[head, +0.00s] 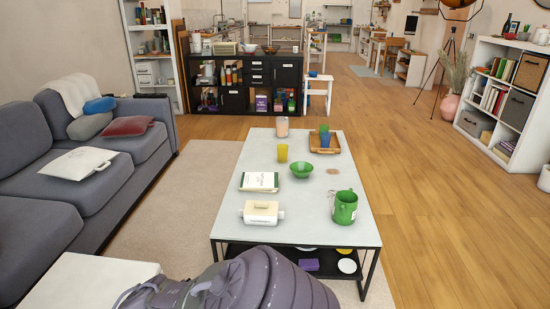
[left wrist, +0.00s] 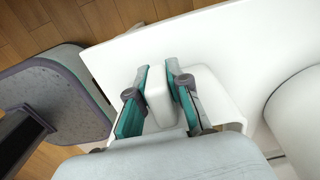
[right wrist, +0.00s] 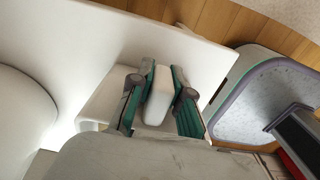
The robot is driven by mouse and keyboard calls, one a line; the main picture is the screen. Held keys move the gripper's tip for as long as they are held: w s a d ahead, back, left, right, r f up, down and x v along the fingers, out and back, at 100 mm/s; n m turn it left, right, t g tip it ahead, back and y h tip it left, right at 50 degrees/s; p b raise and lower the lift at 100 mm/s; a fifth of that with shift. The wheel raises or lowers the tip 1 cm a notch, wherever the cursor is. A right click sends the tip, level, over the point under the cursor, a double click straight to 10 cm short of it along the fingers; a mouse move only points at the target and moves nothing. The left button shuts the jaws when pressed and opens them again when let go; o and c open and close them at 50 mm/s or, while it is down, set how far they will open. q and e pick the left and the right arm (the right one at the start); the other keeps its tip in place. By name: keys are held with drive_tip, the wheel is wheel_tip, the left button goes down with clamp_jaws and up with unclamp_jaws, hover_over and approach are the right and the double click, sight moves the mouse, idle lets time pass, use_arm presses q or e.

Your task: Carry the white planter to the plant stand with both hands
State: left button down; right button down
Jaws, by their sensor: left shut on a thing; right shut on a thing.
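The white planter does not show clearly in the head view. In the left wrist view my left gripper (left wrist: 157,78) is shut, with its green-lined fingers on both sides of a white block-like grip of the planter (left wrist: 159,100). In the right wrist view my right gripper (right wrist: 162,80) is shut in the same way on a matching white grip (right wrist: 158,98). Most of the planter's body lies outside these close views, and I cannot tell its height above the floor. Neither gripper shows in the head view. I cannot make out the plant stand in any view.
A low table (head: 222,215) with a green jug (head: 345,208), a green bowl (head: 301,170) and other items stands ahead. A grey sofa (head: 120,172) is on the left. A white shelf unit (head: 468,125) stands at the right. Wooden floor (head: 430,200) right of the table is clear.

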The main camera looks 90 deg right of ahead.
use_arm(q)
drive_tip(key=c, duration=1.5)
unclamp_jaws()
drive_tip(key=shift+r, duration=0.1)
use_arm(e)
drive_tip(key=c, duration=1.5)
unclamp_jaws()
use_arm(q)
drive_tip(key=o, duration=0.6)
drive_tip(key=shift+c, duration=0.2)
drive_tip(key=shift+s, duration=0.1)
drive_tip(key=shift+c, duration=1)
use_arm(e)
drive_tip(key=shift+s, duration=0.1)
use_arm(q)
drive_tip(key=c, duration=0.4)
drive_tip(key=shift+o, duration=0.2)
use_arm(e)
drive_tip(key=shift+o, duration=0.2)
drive_tip(key=o, duration=0.5)
drive_tip(key=shift+c, duration=0.4)
